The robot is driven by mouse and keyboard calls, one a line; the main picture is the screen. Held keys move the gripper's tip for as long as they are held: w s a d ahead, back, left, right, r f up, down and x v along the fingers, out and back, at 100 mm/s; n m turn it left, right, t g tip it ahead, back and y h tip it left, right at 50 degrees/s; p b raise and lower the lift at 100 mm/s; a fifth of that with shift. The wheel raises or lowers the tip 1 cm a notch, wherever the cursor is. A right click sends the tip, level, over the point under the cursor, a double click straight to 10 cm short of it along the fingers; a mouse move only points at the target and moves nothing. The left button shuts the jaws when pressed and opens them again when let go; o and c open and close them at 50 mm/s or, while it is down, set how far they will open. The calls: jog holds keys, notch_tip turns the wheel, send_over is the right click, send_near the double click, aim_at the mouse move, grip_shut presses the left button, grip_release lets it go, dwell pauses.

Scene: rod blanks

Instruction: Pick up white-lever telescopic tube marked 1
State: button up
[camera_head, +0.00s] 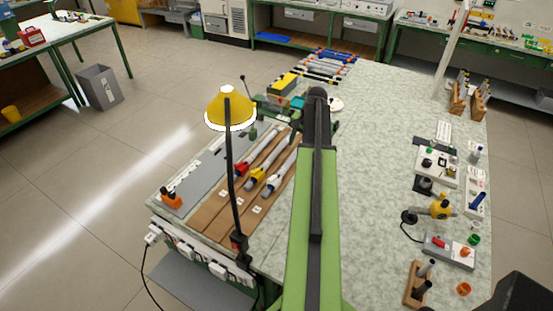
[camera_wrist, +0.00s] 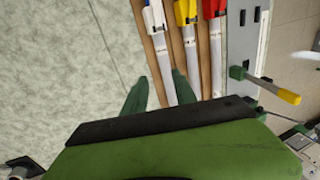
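The white-lever telescopic tube (camera_wrist: 158,42) lies in a wooden rack at the left of a row of three in the wrist view. Its white lever end (camera_head: 272,183) shows in the head view. The yellow-lever tube (camera_wrist: 189,42) and red-lever tube (camera_wrist: 215,42) lie beside it. My gripper (camera_wrist: 161,82) is open, with its green fingertips apart near the white-lever tube. The tube's lower stretch appears between them; the height gap cannot be told. The number marks are too small to read. In the head view my arm hides the gripper.
A yellow desk lamp (camera_head: 230,107) stands over the wooden rack (camera_head: 213,213). A green clamp with a yellow handle (camera_wrist: 284,94) is at the rack's right in the wrist view.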

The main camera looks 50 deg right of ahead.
aim_at(285, 168)
jog(key=b+x, duration=0.5)
jog(key=x, duration=0.1)
jog(key=b+x, duration=1.2)
jog(key=shift+w+a+r, duration=0.1)
jog(key=shift+w+r, duration=0.05)
jog(key=shift+w, duration=0.2)
jog(key=shift+r, duration=0.2)
jog(key=c, duration=0.6)
jog(key=shift+r+p, duration=0.45)
jog(key=shift+p, duration=0.1)
notch_tip(285, 168, up, 5)
jog(key=p, duration=0.4)
jog(key=shift+f, duration=0.25)
jog(key=w+a+r+p, duration=0.2)
jog(key=a, duration=0.1)
jog(key=w+a+r+p, duration=0.1)
jog(key=w+a+p, duration=0.1)
jog(key=a, duration=0.1)
jog(key=w+a+r+p, duration=0.2)
jog(key=w+a, duration=0.1)
jog(key=shift+r, duration=0.35)
